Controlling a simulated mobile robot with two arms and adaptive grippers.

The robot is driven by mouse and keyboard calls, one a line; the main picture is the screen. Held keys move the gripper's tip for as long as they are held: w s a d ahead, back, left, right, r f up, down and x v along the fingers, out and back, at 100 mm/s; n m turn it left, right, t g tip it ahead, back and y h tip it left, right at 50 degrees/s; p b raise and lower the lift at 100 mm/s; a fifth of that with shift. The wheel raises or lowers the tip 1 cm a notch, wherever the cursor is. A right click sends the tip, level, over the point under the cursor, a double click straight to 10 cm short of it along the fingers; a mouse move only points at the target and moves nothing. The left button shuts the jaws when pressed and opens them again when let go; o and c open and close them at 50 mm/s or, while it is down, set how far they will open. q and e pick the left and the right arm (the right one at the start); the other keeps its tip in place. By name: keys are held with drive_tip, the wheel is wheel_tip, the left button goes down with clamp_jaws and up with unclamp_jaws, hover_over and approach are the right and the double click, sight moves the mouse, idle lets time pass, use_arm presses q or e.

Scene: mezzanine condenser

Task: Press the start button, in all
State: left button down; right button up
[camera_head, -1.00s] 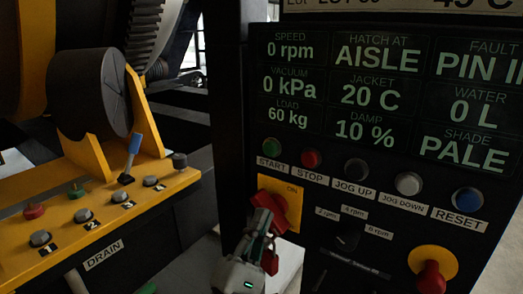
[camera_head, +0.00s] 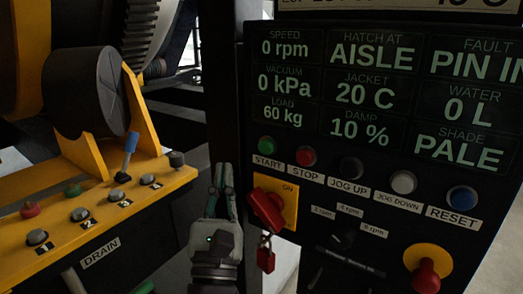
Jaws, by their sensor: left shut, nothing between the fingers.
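The green start button (camera_head: 268,144) is at the left end of the button row on the black control panel (camera_head: 340,200), above its START label. My left gripper (camera_head: 223,170) points upward at the panel's left edge, left of and a little below the start button and apart from it. Its fingers are shut and empty. The display (camera_head: 385,85) reads 0 rpm, and its fault field begins "PIN I", cut off by the frame edge. My right gripper is not in view.
A red rotary switch (camera_head: 267,208) on a yellow plate sits below the start button, with a red padlock (camera_head: 266,256) hanging under it. The red stop button (camera_head: 306,156) is just right of start. A yellow button ledge (camera_head: 100,215) with a blue-handled lever (camera_head: 131,148) lies left.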

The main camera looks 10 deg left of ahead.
sight(265, 147)
use_arm(q)
drive_tip(key=w+d+b, duration=0.1)
drive_tip(key=w+d, duration=0.1)
drive_tip(key=w, duration=0.5)
drive_tip(key=shift+w+d, duration=0.2)
drive_tip(key=shift+d, duration=0.15)
drive_tip(key=shift+w, duration=0.1)
idle(1.1)
drive_tip(key=shift+w+d+b, duration=0.3)
drive_tip(key=shift+w+b, duration=0.05)
drive_tip(key=shift+w, duration=0.35)
drive_tip(key=shift+w+d, duration=0.1)
drive_tip(key=shift+w, duration=0.3)
idle(0.7)
drive_tip(key=shift+s+a, duration=0.3)
drive_tip(key=shift+s, duration=0.55)
drive_tip(key=shift+s+p, duration=0.1)
drive_tip(key=shift+p, duration=0.3)
